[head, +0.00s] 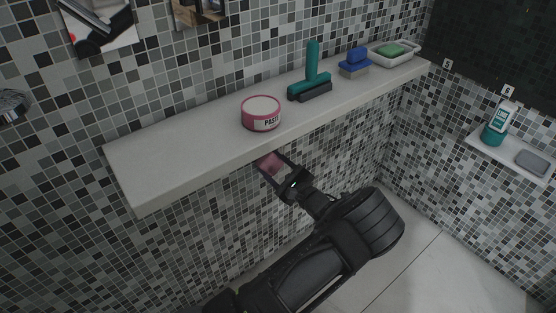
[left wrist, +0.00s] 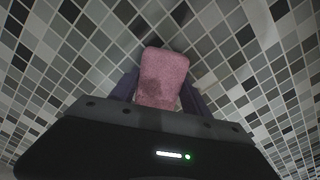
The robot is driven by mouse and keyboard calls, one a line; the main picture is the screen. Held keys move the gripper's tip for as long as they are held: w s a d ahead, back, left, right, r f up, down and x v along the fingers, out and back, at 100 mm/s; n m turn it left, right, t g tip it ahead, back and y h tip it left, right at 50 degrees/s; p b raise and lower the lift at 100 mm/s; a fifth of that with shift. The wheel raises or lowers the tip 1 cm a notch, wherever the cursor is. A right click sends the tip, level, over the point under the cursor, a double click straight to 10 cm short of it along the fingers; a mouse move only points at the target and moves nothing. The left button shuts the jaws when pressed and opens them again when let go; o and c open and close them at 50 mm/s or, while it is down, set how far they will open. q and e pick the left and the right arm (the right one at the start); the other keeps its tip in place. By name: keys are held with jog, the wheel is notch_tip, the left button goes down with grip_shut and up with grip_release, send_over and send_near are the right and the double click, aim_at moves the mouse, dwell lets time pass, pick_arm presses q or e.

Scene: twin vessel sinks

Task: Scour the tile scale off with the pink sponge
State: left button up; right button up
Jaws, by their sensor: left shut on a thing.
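My left gripper (head: 274,172) is shut on the pink sponge (head: 269,162), just below the front edge of the shelf. In the left wrist view the pink sponge (left wrist: 163,76) sits between the two fingers (left wrist: 160,93), with a darker patch on its lower left. The mosaic tile wall (left wrist: 230,60) lies beyond the sponge. I cannot tell whether the sponge touches the tiles. No scale stands out clearly on the tiles in view. My right gripper is not in view.
The pale shelf (head: 180,158) overhangs my left gripper. On it are a pink paste tub (head: 261,114), a teal-handled squeegee (head: 311,75), a blue brush (head: 355,63) and a soap dish (head: 412,52) with green soap. A small right ledge (head: 507,152) holds a bottle (head: 499,124).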

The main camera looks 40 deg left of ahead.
pick_arm(q)
jog(key=shift+s+a+f, duration=0.1)
jog(key=shift+s+f, duration=0.05)
jog(key=shift+s, duration=0.1)
jog(key=s+f, duration=0.1)
jog(key=s+a+f, duration=0.1)
jog(key=s, duration=0.1)
dwell(0.5)
jog(key=shift+w, duration=0.1)
jog(key=shift+w+d+r, duration=0.3)
jog(key=shift+w+r, duration=0.2)
jog(key=shift+w, duration=0.2)
jog(key=shift+w+d+r, duration=0.3)
jog(key=shift+w+r, duration=0.2)
jog(key=shift+w, duration=0.2)
jog(key=shift+w, duration=0.1)
jog(key=shift+w+d+r, duration=0.2)
jog(key=shift+w+r, duration=0.35)
jog(key=shift+w, duration=0.15)
jog(key=shift+w+d+r, duration=0.15)
jog(key=shift+w+r, duration=0.35)
jog(key=shift+w, duration=0.15)
